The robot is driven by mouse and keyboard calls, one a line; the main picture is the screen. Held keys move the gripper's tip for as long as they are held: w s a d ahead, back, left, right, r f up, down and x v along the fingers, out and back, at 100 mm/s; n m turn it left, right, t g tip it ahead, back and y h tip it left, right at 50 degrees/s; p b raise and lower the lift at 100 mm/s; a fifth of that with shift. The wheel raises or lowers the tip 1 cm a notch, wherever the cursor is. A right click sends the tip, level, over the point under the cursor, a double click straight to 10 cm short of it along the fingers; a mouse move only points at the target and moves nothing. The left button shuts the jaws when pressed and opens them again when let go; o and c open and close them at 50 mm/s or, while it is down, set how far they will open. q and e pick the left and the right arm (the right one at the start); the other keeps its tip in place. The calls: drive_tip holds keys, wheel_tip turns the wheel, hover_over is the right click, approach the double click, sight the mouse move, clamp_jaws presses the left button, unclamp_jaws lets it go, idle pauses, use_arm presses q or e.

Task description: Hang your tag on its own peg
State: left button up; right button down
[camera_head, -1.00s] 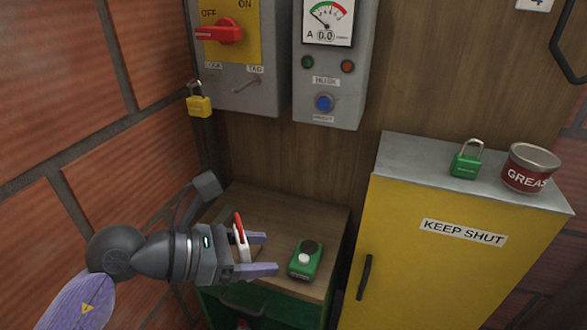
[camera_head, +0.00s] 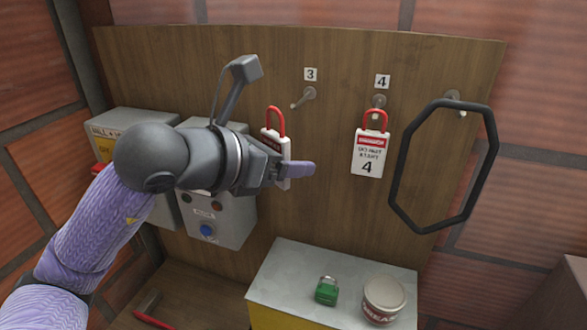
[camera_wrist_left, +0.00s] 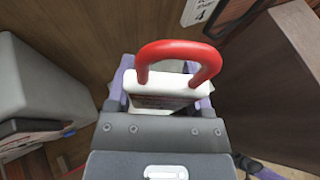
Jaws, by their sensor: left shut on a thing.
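My left gripper (camera_head: 285,168) is shut on a white tag with a red loop (camera_head: 274,122). The tag is upright with its loop at the top, and the fingers hide part of its face, so its number cannot be read. In the left wrist view the tag (camera_wrist_left: 165,95) sits between the fingers with its red loop standing clear. Peg 3 (camera_head: 303,98), under a label 3 (camera_head: 311,74), is bare, up and right of the held tag. Tag 4 (camera_head: 370,152) hangs from the peg (camera_head: 378,101) under a label 4. My right gripper is not in view.
A black octagonal ring (camera_head: 398,165) hangs from a peg on the right. A grey meter box (camera_head: 225,230) is below my gripper. A green padlock (camera_head: 327,291) and a grease tin (camera_head: 384,298) stand on the cabinet top (camera_head: 300,270). The board between held tag and tag 4 is clear.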

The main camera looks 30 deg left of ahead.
use_arm(q)
drive_tip(key=w+a+f+p, duration=0.1)
drive_tip(key=w+a+p, duration=0.1)
drive_tip(key=w, duration=0.6)
drive_tip(key=shift+w+f+p, duration=0.2)
drive_tip(key=shift+f+p, duration=0.1)
drive_tip(key=shift+f, duration=0.1)
drive_tip(key=shift+a, duration=0.1)
idle(0.4)
